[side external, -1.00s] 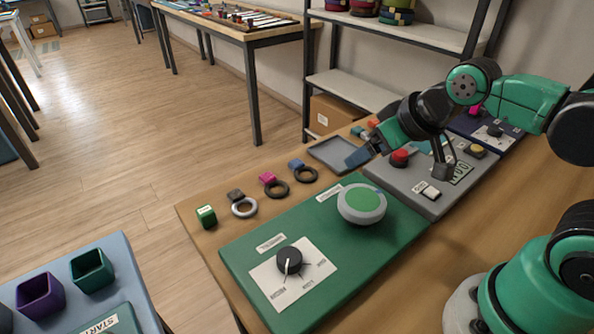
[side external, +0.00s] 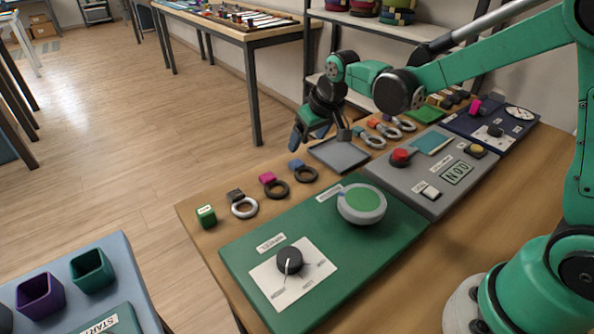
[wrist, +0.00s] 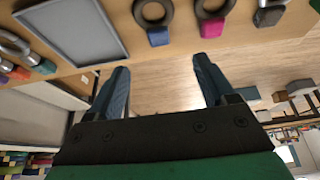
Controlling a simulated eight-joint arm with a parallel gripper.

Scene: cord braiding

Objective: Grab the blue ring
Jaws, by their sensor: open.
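The blue ring is a dark ring with a blue tab (side external: 297,164), lying on the wooden table just left of the grey tray. In the wrist view it lies at the top middle, with its blue tab (wrist: 158,37) towards me. My gripper (side external: 307,138) is above and beyond the table's far edge, close to the blue ring and the tray. In the wrist view my gripper (wrist: 160,75) has its two blue fingers spread wide with nothing between them. The ring is ahead of the fingertips, apart from them.
A dark ring with a magenta tab (side external: 275,188) and a silver ring with a dark tab (side external: 243,208) lie to its left. The empty grey tray (side external: 340,156) is to its right, with several tabbed rings beyond. A green panel (side external: 330,275) lies in front.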

